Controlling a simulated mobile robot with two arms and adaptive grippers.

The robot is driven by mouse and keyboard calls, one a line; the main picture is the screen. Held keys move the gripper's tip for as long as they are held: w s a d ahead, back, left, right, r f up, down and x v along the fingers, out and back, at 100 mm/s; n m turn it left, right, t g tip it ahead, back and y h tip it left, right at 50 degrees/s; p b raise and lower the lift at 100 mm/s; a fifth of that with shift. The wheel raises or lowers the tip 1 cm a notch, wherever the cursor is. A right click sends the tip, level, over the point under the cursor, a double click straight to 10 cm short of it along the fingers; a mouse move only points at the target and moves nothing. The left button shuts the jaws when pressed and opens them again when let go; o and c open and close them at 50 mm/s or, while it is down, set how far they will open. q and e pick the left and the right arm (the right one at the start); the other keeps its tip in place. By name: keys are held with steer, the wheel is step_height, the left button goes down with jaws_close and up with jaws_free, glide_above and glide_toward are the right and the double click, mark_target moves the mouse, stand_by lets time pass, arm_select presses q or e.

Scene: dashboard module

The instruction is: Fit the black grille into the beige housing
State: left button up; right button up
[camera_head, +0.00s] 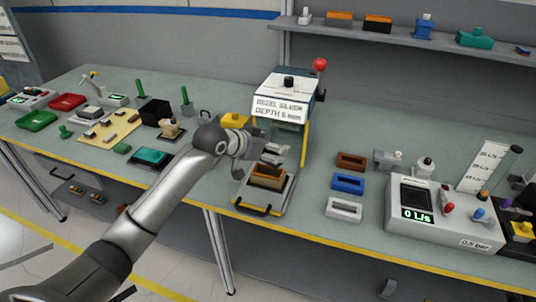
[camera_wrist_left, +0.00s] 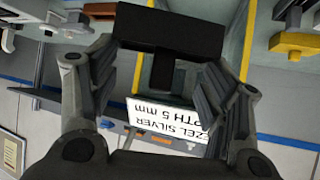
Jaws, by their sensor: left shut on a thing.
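My left gripper (camera_head: 266,156) reaches in over the press fixture (camera_head: 288,85) from its left side. In the left wrist view its fingers (camera_wrist_left: 165,75) stand either side of a black T-shaped part (camera_wrist_left: 168,32), which I take to be the black grille, and are shut on it. The grille cannot be made out in the head view. A tan-brown open housing (camera_head: 268,182) sits in the fixture's base, just below the gripper. It looks more orange-brown than beige. The grille is apart from it as far as I can see. My right gripper is not in view.
The fixture has a labelled white head, a red-knobbed lever (camera_head: 320,65) and a front handle (camera_head: 252,208). Brown (camera_head: 351,161), blue (camera_head: 347,183) and white (camera_head: 343,208) frames lie to its right. A gauge box (camera_head: 440,215) stands further right. Trays and parts crowd the left.

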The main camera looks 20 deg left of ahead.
arm_select(q)
steer(key=shift+w+a+f, duration=0.2)
steer(key=shift+w+f, duration=0.3)
steer(key=shift+f, duration=0.15)
step_height(320, 180, down, 3)
steer(key=shift+w+a+r+p, duration=0.1)
steer(key=shift+w+p, duration=0.05)
steer(key=shift+p, duration=0.55)
steer(key=shift+f, duration=0.4)
steer(key=shift+f, duration=0.1)
steer(key=shift+f, duration=0.15)
steer(key=o, duration=1)
